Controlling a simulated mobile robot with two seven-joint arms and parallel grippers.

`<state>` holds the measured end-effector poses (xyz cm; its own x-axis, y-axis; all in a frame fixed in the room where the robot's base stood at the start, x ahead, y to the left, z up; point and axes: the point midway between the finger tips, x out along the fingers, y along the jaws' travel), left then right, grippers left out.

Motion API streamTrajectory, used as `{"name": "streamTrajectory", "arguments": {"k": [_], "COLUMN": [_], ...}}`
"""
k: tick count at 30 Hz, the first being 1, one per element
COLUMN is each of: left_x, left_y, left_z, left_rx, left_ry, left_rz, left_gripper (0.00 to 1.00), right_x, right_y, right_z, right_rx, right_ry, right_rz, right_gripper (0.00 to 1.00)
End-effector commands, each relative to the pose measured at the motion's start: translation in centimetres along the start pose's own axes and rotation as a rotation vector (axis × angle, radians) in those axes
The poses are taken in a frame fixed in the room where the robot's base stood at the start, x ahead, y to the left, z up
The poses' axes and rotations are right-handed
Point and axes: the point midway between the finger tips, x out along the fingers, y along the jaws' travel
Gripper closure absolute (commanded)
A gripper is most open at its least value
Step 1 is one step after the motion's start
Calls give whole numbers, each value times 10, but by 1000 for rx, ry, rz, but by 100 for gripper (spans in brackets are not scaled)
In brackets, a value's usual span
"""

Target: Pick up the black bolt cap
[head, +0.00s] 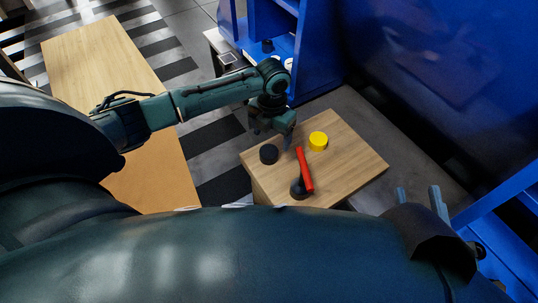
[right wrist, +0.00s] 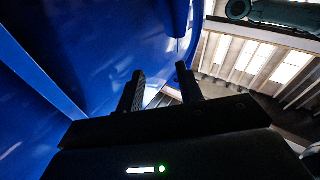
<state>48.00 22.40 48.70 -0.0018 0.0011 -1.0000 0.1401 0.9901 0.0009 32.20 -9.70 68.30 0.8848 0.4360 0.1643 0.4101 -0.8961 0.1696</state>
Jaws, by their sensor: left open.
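The black bolt cap (head: 268,154) is a short dark round piece lying on the small wooden table (head: 345,172), near its left edge. My left gripper (head: 272,140) points down over the back left of the table, just behind the cap in the head view. It is open, with nothing seen between its fingers, and I cannot tell its exact height above the cap. My right gripper (head: 420,197) is at the right, away from the table. Its fingers are apart and empty in the right wrist view (right wrist: 160,85).
A yellow round cap (head: 318,141) and a red-handled tool with a black head (head: 305,170) lie on the table, right of the black cap. A long wooden bench (head: 95,60) stands at the left. Blue structures (head: 440,70) rise behind and at the right.

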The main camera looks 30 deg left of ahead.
Motion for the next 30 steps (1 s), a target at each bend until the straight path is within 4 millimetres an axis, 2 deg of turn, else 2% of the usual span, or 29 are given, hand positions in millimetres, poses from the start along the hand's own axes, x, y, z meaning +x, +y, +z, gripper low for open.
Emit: {"name": "streamTrajectory", "arguments": {"k": [1,3,11,16,19,23,27,30], "left_x": [12,19,34,62,73,76,75,75], "left_y": [0,0,2,7,7,7,7,7], "left_z": [0,0,0,2,2,2,2,2], "left_rx": [-1,0,-2,-3,-2,-2,-2,-2], "left_ry": [1,-1,0,-1,-1,-3,-3,-3], "left_rz": [0,-1,-1,-1,0,0,0,0], "left_gripper": [25,25,25,25,25,25,25,33], "right_x": [0,1,1,1,3,5,6,5], "right_y": [-1,-1,-3,-6,-7,-6,-5,-6], "right_z": [3,2,5,12,9,-1,-3,-2], "right_rx": [9,19,41,85,105,111,107,105], "right_ry": [6,10,18,33,46,65,66,65], "right_rz": [-1,-2,-5,-9,-14,-18,-22,-23], "right_gripper": [64,64,64,64,64,64,64,64]}}
